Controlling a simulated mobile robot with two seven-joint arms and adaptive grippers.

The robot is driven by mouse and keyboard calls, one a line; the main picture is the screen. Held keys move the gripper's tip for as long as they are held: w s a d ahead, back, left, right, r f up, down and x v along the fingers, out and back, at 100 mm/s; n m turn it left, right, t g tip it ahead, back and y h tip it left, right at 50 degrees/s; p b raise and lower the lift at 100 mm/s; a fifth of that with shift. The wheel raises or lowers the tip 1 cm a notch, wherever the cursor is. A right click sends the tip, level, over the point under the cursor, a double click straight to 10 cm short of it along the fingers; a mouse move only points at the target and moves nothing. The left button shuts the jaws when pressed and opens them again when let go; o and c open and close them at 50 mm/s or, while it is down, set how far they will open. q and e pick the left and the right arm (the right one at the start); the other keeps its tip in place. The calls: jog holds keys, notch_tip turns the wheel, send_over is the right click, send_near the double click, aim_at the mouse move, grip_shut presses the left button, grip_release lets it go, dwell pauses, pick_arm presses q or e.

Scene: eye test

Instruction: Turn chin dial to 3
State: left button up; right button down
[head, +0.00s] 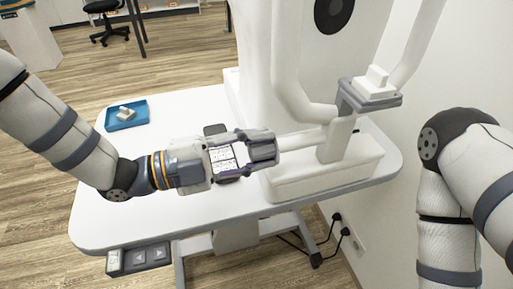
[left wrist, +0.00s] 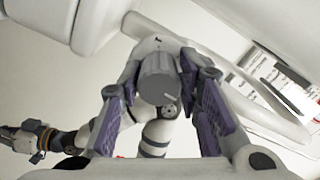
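The chin dial (left wrist: 156,80) is a grey round knob with a short white mark at its lower right in the left wrist view. No numbers are readable around it. My left gripper (left wrist: 160,92) is open, its purple-padded fingers on either side of the dial with visible gaps. In the head view my left gripper (head: 272,148) points right at the white chin-rest stand (head: 336,142), and the dial is hidden there. The chin rest (head: 372,90) tops the stand. My right gripper (left wrist: 28,138) seems to show small at the left of the left wrist view, its fingers unclear.
The white table (head: 130,205) carries a blue tray (head: 141,113) with a small white object. A button panel (head: 140,259) sits on the front edge. White frame bars (head: 288,75) rise beside the stand. A wall (head: 380,225) closes the right side.

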pick_arm(q)
jog(key=shift+o, duration=0.9)
jog(key=v, duration=1.2)
